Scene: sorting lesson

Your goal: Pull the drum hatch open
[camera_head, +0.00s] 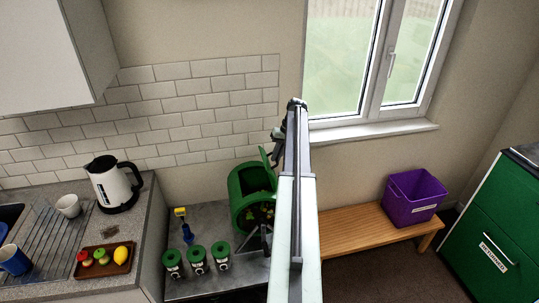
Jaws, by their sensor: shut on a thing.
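The green drum (236,189) stands on the grey worktop, left of my arm. Its hatch (265,157) is a green flap that stands up at the top of the drum. The drum's opening shows dark inside with small yellow-green bits. My gripper (276,153) is at the upper right edge of the hatch, shut on it. The fingertips are small and partly hidden, so the exact grip point is unclear. My arm covers the right side of the drum.
Several green-lidded canisters (198,262) stand in front of the drum, with a blue-and-yellow brush (186,231) at left. A wooden bench (360,232) with a purple crate (414,196) is at right. A kettle (115,187) and a fruit tray (92,267) are on the left counter.

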